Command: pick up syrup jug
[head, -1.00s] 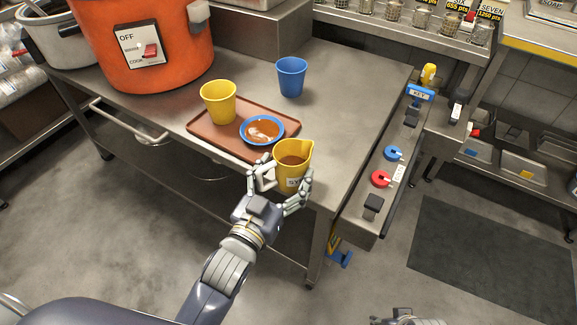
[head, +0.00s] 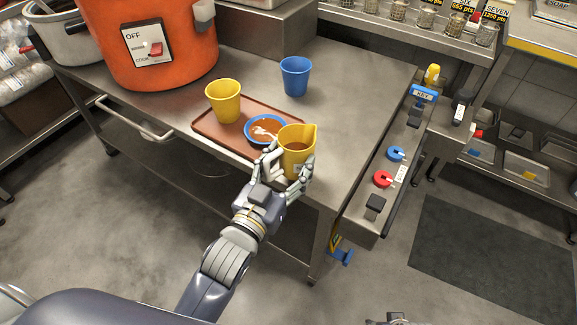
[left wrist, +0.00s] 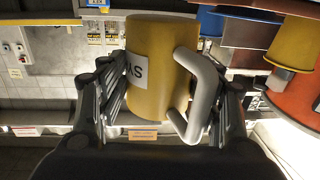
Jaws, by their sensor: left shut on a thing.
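The syrup jug (head: 297,148) is yellow with a pouring lip and brown syrup inside. My left gripper (head: 287,176) is shut around it, with fingers on both sides, near the front right corner of the steel table. In the left wrist view the jug (left wrist: 152,65) fills the space between the fingers (left wrist: 160,110). It shows a white label and a grey handle there. In the head view the jug overlaps the near edge of the blue bowl. Only a small piece of my right gripper (head: 396,319) shows at the bottom edge.
A brown tray (head: 206,127) holds a yellow cup (head: 223,102) and a blue bowl (head: 250,138) of brown and white contents. A blue cup (head: 295,77) stands behind. A large orange cooker (head: 115,60) is at the back left. The table's right side (head: 355,105) is clear.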

